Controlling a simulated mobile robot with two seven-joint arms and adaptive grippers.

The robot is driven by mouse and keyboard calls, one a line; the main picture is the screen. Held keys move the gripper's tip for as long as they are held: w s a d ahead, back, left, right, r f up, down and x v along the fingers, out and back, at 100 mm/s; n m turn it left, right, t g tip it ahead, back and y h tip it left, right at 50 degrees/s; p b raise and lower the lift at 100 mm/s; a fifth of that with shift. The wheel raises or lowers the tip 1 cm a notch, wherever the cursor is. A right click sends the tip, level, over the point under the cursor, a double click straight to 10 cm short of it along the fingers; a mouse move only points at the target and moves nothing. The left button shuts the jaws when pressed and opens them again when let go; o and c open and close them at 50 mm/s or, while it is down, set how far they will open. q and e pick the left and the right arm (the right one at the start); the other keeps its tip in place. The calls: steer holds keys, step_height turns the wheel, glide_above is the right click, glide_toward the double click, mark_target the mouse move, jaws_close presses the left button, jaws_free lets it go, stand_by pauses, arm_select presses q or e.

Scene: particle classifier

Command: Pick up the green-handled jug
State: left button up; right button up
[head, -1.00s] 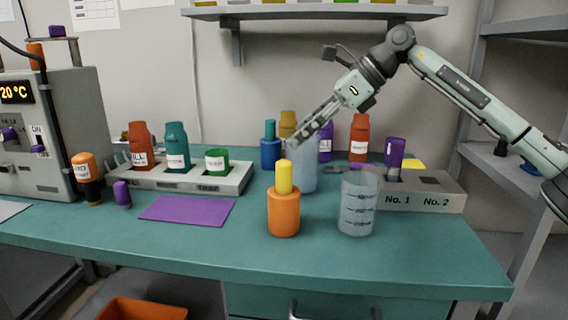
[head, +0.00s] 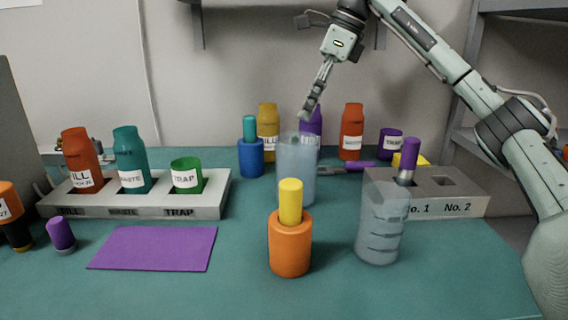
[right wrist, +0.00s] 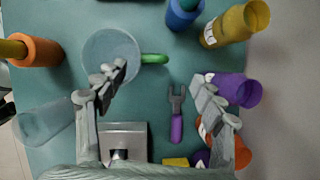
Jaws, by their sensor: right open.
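The jug (head: 296,170) is a translucent pale-blue cylinder standing upright on the teal bench. In the right wrist view the jug (right wrist: 108,50) shows from above at upper left, with its green handle (right wrist: 154,58) sticking out to the right. The handle is hidden in the head view. My right gripper (head: 308,112) hangs above and behind the jug's rim, pointing down, apart from it. In the right wrist view the gripper (right wrist: 160,82) is open and empty, its left finger overlapping the jug's edge in the picture. My left gripper is not in view.
An orange bottle with a yellow top (head: 290,245) and a clear ribbed beaker (head: 383,225) stand in front. A grey No. 1/No. 2 block (head: 470,205) is at right. Several coloured bottles stand behind. A purple-handled fork-shaped tool (right wrist: 177,125) lies between my fingers in the wrist view.

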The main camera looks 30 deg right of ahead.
mark_target(297, 134)
steer(key=x, duration=0.4)
steer(key=s+x, duration=0.1)
steer(key=x, duration=0.1)
steer(key=shift+a+f+b, duration=0.3)
steer(key=shift+b, duration=0.05)
steer(key=shift+w+a+f, duration=0.1)
steer(key=shift+w+f, duration=0.1)
steer(key=shift+f, duration=0.1)
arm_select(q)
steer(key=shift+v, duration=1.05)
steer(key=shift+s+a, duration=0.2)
arm_select(e)
steer(key=shift+r, duration=0.1)
jaws_close()
